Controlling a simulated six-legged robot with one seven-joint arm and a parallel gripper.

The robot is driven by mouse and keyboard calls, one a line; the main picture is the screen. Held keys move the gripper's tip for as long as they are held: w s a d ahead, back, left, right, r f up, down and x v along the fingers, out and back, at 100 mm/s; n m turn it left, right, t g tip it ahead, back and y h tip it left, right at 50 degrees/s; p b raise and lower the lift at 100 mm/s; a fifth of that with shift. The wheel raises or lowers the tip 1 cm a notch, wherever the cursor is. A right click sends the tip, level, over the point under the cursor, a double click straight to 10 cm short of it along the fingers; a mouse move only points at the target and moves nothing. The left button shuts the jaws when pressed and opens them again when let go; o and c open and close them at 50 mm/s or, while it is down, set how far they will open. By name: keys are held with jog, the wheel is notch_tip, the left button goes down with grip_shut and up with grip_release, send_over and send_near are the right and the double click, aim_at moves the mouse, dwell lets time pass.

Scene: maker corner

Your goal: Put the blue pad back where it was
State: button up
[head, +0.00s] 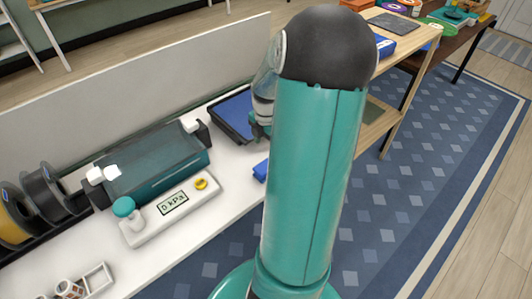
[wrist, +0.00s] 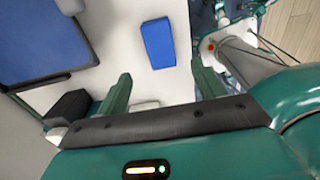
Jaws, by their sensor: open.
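A small blue block-like pad (wrist: 158,43) lies on the white table in the wrist view, just beyond and between my fingertips. Part of it shows in the head view (head: 261,171), at the table's edge beside my arm. My gripper (wrist: 164,82) is open, with nothing between its two green fingers. In the head view my arm hides most of the gripper. A larger flat blue panel in a dark frame (head: 236,113) lies on the table behind the pad; it fills the upper left of the wrist view (wrist: 38,38).
A teal machine (head: 155,165) and a white gauge unit (head: 173,208) with a display and yellow knob stand left on the table. Spools (head: 42,190) and a white divided tray (head: 95,281) are farther left. A wooden shelf (head: 408,42) holding a blue item stands behind right.

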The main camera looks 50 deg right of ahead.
jog(key=w+a+r+m+t+h, duration=0.15)
jog(key=a+r+m, duration=0.25)
jog(key=a+r, duration=0.4)
jog(key=w+a+r+m+h, duration=0.1)
jog(key=w+a+r+m, duration=0.2)
jog(key=a+r, duration=0.55)
jog(key=s+a+r+m+t+y, duration=0.1)
jog(key=s+a+r+m+t, duration=0.1)
jog(key=a, duration=0.7)
jog(key=s+a+r+m+t+y, duration=0.1)
jog(key=s+a+m, duration=0.4)
jog(key=a, duration=0.5)
jog(key=shift+s+a+r+m+t, duration=0.2)
jog(key=shift+r+m+t, duration=0.3)
jog(key=shift+m, duration=0.2)
jog(key=shift+y, duration=0.25)
